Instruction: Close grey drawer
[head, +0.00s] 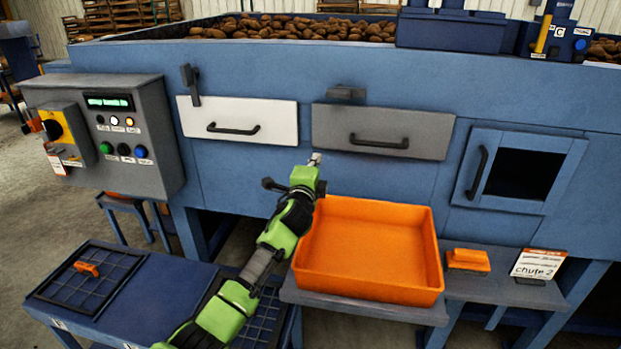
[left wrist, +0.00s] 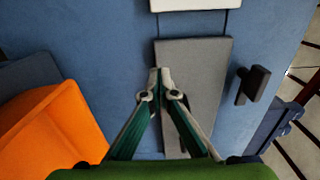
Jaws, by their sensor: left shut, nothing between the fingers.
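The grey drawer (head: 428,124) is in the blue machine front, right of the white drawer, with a dark bar handle (head: 379,142) across it. Its front looks close to the machine face; I cannot tell whether a small gap remains. My left gripper (head: 315,159) is shut and empty, just below the drawer's lower left corner in the head view. In the left wrist view the shut fingertips (left wrist: 160,76) overlap one edge of the grey drawer front (left wrist: 200,62). Contact cannot be told. My fingers hide part of the drawer front there. My right gripper is not in view.
An orange bin (head: 366,246) stands on a shelf below the grey drawer, close to my left arm. A white drawer (head: 265,113) is to the left, a blue framed door (head: 568,170) to the right. A dark latch block (head: 346,93) sits above the grey drawer.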

